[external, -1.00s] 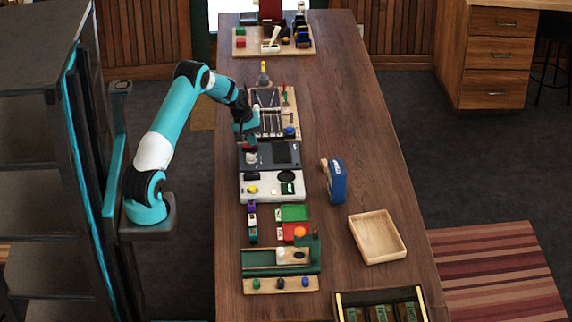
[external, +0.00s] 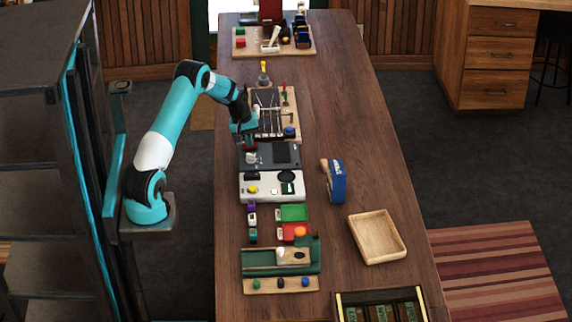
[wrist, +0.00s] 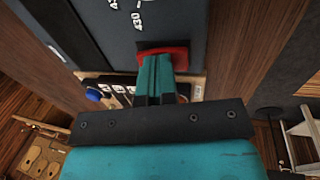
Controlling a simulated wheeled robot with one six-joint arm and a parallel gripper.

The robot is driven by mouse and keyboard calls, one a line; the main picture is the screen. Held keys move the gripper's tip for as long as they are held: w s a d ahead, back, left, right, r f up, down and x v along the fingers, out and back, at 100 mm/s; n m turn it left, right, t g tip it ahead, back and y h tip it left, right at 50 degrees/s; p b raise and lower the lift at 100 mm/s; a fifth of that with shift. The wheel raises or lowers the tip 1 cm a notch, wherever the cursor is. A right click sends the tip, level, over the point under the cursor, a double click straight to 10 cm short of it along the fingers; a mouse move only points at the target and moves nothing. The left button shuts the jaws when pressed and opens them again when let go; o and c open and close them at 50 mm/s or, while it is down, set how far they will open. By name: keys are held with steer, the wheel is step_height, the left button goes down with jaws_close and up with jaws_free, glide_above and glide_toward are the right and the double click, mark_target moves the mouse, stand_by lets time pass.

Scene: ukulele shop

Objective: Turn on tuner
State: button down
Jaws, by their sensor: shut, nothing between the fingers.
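The tuner is a dark grey box (external: 288,155) on the long wooden table, with a darker panel on its right side. In the wrist view its grey face (wrist: 190,22) carries white dial numbers, 430 among them. A red switch (wrist: 180,49) sits at the edge of that face. My gripper (wrist: 158,60) is shut and empty, with its teal fingertips right at the red switch and partly covering it. I cannot tell whether they touch. In the external view my gripper (external: 247,142) is over the tuner's left back corner.
A white device (external: 270,187) with a yellow knob is just in front of the tuner. A tool tray (external: 293,100) lies just behind it. A blue tape dispenser (external: 337,185) and a wooden tray (external: 357,228) stand to the right. The table's right side is mostly clear.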

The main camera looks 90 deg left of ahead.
mark_target(247, 146)
steer(key=shift+s+r, duration=0.1)
steer(key=p+v, duration=0.3)
steer(key=v, duration=0.2)
steer(key=shift+p, duration=0.3)
steer(key=b+v, duration=0.4)
steer(key=v, duration=0.5)
steer(key=shift+s, duration=0.4)
steer(key=shift+w+t+b, duration=0.3)
steer(key=shift+w+b, duration=0.25)
steer(key=shift+w, duration=0.15)
